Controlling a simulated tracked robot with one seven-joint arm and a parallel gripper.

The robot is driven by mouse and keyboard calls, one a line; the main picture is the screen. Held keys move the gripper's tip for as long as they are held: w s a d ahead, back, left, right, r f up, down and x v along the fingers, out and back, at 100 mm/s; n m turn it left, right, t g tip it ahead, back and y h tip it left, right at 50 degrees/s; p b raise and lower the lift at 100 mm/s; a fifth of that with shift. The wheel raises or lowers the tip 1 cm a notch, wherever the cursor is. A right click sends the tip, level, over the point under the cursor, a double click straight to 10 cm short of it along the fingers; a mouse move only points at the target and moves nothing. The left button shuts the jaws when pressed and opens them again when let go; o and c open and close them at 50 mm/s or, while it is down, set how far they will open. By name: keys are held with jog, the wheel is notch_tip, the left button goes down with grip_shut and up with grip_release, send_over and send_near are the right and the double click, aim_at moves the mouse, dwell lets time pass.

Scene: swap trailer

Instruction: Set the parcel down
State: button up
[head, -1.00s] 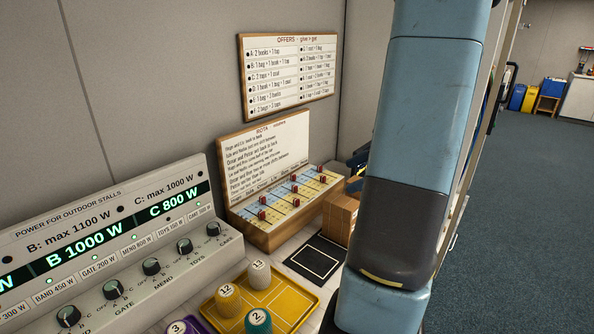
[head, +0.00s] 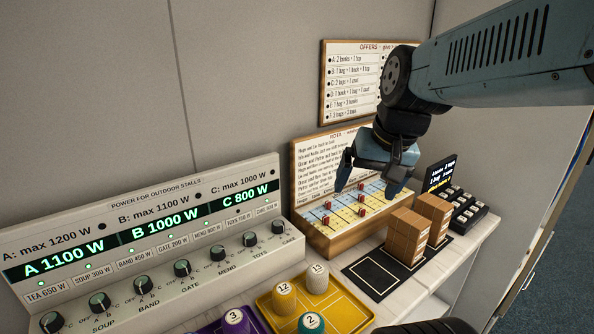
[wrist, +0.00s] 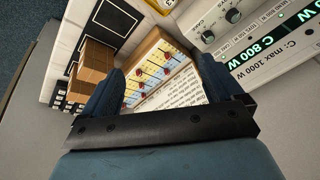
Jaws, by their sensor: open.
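Two brown parcels stand upright side by side on the counter, a front one (head: 405,238) and a rear one (head: 433,213). I cannot tell which one the task means. They stand by a dark mat with white outlines (head: 372,276), its right part covered by them. My gripper (head: 364,194) is open and empty, pointing down in front of the rota board, above and left of the parcels, touching neither. In the wrist view my open fingers (wrist: 157,82) frame the rota board, and brown parcel surfaces (wrist: 96,60) show beside the left finger.
The rota board (head: 330,170) with red pegs stands behind. The power panel (head: 150,245) fills the left. A yellow tray (head: 345,308) with numbered pieces lies in front. A black keypad device (head: 462,208) stands right of the parcels. The mat's left part is bare.

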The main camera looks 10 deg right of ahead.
jog(key=shift+s+a+r+n+t+h, duration=0.2)
jog(key=shift+s+a+r+n+t, duration=0.25)
jog(key=shift+n, duration=0.3)
jog(key=shift+s+a+r+n+t+h, duration=0.1)
jog(key=shift+s+r+n+t+h, duration=0.15)
jog(key=shift+s+r+n, duration=0.35)
